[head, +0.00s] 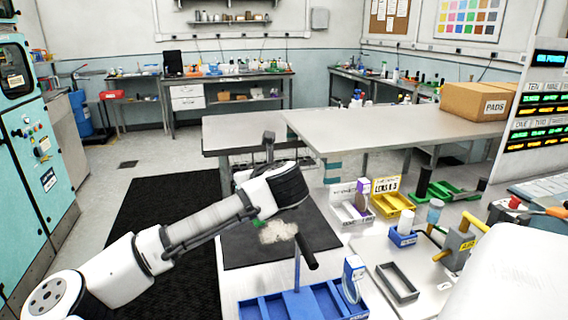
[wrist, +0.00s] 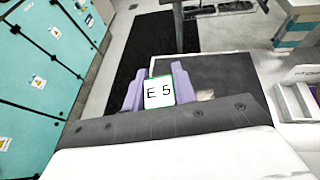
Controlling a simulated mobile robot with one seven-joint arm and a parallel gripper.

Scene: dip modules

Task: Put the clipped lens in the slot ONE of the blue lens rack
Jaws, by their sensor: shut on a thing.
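My gripper (wrist: 159,86) shows in the wrist view with two purple fingers. They are shut on a small white plate (wrist: 159,92) with a green edge, marked "E 5". Whether this plate belongs to the clipped lens I cannot tell. In the head view the fingers are mostly hidden behind the wrist, above the dark mat, up and to the left of the blue rack. The blue lens rack (head: 273,306) is at the bottom centre of the head view, partly cut off.
A blue post (head: 297,262) rises at the rack. A dark rod (head: 306,252) and a beige fuzzy patch (head: 278,232) are near my wrist. A yellow bin (head: 389,203), a grey-white bin (head: 349,211) and a grey frame (head: 397,284) are to the right.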

